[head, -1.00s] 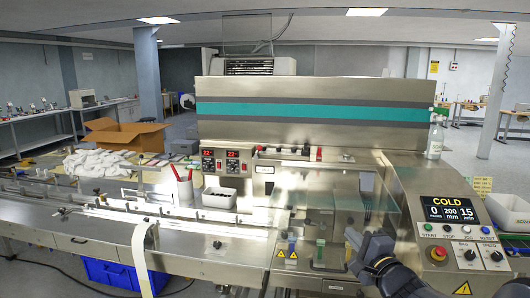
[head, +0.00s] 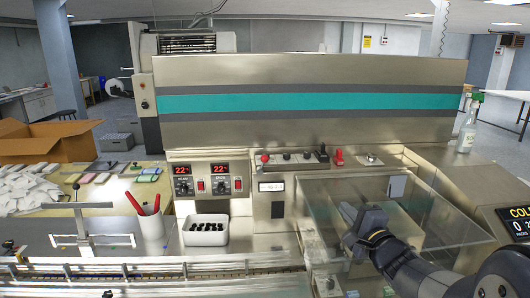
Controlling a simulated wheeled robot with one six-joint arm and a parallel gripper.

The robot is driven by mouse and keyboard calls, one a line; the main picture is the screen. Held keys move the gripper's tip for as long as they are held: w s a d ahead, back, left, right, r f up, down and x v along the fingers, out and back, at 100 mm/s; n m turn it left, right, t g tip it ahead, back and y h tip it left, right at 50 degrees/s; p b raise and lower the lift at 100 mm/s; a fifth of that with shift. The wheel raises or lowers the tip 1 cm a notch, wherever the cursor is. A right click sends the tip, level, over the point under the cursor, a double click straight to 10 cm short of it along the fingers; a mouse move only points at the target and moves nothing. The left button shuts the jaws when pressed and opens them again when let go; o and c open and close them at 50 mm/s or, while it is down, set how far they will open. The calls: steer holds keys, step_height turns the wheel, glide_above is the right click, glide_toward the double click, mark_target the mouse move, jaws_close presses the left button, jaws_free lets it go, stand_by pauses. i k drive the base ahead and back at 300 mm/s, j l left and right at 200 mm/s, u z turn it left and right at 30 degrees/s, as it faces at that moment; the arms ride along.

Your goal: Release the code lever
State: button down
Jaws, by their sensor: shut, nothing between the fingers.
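A row of small controls sits on the ledge below the teal-striped panel (head: 300,102). It has a red knob (head: 265,158), several black knobs, an upright black lever (head: 323,152) and a red lever (head: 339,157). I cannot tell from any label which one is the code lever. My gripper (head: 346,212) is shut and empty. It is in front of and below these levers, over the clear guard area (head: 425,215), and appears apart from them.
Two red temperature displays (head: 203,169) are left of the controls. A spray bottle (head: 468,128) stands at right, above the control screen (head: 517,221).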

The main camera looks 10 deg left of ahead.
mark_target(264, 158)
steer(key=i+j+z, duration=0.1)
steer(key=j, duration=0.3)
steer(key=i+j+z, duration=0.1)
steer(key=j, duration=0.3)
steer(key=i+j, duration=0.2)
steer(key=j, duration=0.2)
steer(key=z, duration=0.05)
